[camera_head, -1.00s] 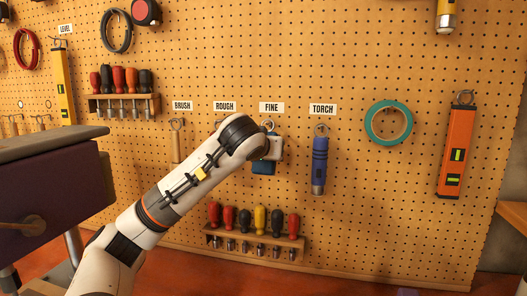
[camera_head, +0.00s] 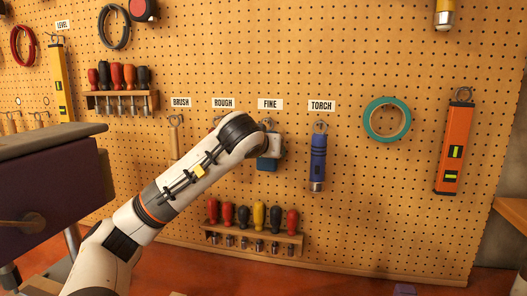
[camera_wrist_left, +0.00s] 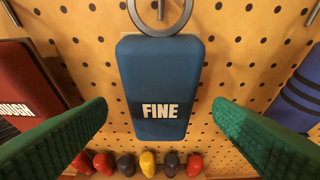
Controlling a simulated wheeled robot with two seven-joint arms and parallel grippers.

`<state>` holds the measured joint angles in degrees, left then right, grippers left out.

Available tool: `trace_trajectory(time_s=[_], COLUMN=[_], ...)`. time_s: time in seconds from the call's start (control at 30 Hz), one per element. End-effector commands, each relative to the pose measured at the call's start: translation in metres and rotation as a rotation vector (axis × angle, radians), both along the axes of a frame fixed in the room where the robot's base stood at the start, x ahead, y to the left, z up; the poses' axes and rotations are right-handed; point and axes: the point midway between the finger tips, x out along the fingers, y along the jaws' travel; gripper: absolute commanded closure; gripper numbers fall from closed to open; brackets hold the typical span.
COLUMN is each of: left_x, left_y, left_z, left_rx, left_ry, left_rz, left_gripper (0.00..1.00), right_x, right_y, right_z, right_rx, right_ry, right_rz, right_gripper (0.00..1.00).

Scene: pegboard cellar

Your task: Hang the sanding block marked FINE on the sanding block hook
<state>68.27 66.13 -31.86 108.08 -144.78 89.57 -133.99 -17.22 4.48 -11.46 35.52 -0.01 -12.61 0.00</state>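The sanding block marked FINE (camera_wrist_left: 158,85) is blue, upright, with a metal ring (camera_wrist_left: 162,14) at its top. In the head view the block (camera_head: 266,164) is at the pegboard under the FINE label (camera_head: 270,104), its ring just below the label. The hook itself cannot be made out clearly, so I cannot tell exactly how the ring sits on it. My left gripper (camera_wrist_left: 160,108) is open, its green fingers apart on either side of the block with gaps showing. In the head view my left gripper (camera_head: 271,145) partly hides the block. My right gripper is not in view.
A dark red block marked ROUGH (camera_wrist_left: 22,85) hangs to the left. A blue torch (camera_head: 318,162) hangs close on the right. A rack of screwdrivers (camera_head: 254,241) is below. Green tape (camera_head: 387,119) and an orange level (camera_head: 456,147) hang further right.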

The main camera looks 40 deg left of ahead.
Motion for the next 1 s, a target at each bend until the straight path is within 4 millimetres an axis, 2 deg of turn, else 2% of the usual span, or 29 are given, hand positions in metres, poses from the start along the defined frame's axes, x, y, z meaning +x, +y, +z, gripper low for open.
trace_trajectory(time_s=[0.23, 0.37, 0.8, 1.0], left_x=[-0.001, -0.009, -0.078, -0.093], left_y=[-0.001, -0.005, -0.045, -0.054], left_z=[0.000, 0.005, 0.041, 0.048], left_rx=[0.000, 0.001, 0.002, 0.000], left_ry=[0.001, -0.003, -0.005, -0.001], left_rz=[0.000, 0.000, -0.002, -0.001], left_gripper=[0.24, 0.24, 0.24, 0.24], right_x=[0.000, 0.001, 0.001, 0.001], right_y=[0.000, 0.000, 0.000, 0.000], right_z=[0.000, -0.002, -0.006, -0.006], right_rx=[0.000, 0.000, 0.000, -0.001], right_ry=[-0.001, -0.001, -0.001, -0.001], right_rz=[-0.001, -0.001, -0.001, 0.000], right_gripper=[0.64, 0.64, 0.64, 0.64])
